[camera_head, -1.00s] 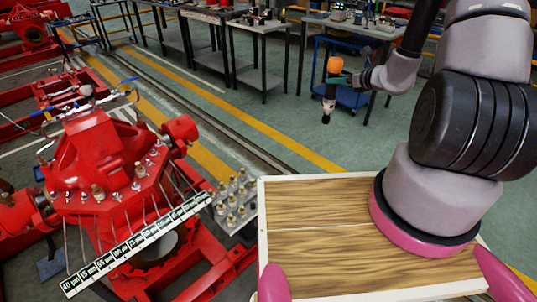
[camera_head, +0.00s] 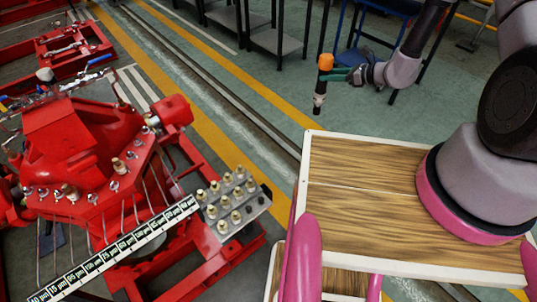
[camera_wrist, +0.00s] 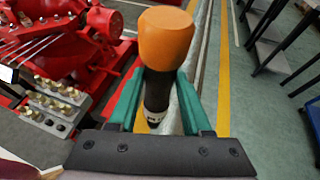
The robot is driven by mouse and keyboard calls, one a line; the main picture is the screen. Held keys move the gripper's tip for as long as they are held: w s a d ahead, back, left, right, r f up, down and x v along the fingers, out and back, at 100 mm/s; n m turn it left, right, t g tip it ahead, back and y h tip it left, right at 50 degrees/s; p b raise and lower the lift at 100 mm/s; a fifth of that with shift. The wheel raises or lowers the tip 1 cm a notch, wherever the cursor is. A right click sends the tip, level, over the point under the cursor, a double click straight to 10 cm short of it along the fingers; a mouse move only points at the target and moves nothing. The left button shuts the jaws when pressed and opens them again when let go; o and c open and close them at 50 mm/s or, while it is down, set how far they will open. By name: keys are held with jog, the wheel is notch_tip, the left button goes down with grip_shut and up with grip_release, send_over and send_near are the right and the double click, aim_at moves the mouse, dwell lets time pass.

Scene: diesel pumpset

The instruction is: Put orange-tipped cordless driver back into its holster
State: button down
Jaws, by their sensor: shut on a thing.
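The cordless driver (camera_head: 319,97) has an orange end (camera_head: 325,62) and a dark body. My gripper (camera_head: 327,75) is shut on it below the orange end and holds it in the air, roughly upright, orange end up. In the wrist view the orange end (camera_wrist: 165,38) faces the camera, and the green fingers (camera_wrist: 160,100) sit on both sides of the dark body (camera_wrist: 157,88). Floor shows around the driver in the head view. I cannot make out a holster in either view.
A red pumpset (camera_head: 75,150) stands at left, with a metal block of brass-coloured fittings (camera_head: 232,203) and a labelled strip (camera_head: 125,246). A wood-topped surface (camera_head: 365,185) is at front right. Dark tables (camera_head: 277,42) stand at the back. Green floor (camera_head: 262,115) is open between.

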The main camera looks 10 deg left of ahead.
jog(key=s+a+f+n+g, duration=0.9)
jog(key=s+a+f+g, duration=0.2)
jog(key=s+a+f, duration=0.7)
jog(key=s+f, duration=0.3)
jog(key=f, duration=0.1)
jog(key=shift+s+a+f+n, duration=0.25)
jog(key=shift+s+a+n, duration=0.05)
jog(key=shift+a+n, duration=0.1)
jog(key=shift+d, duration=0.2)
notch_tip(320, 180, down, 15)
jog(key=shift+r, duration=0.2)
jog(key=shift+f, duration=0.15)
jog(key=shift+c, duration=1.3)
grip_release()
jog(key=shift+w+d, duration=0.1)
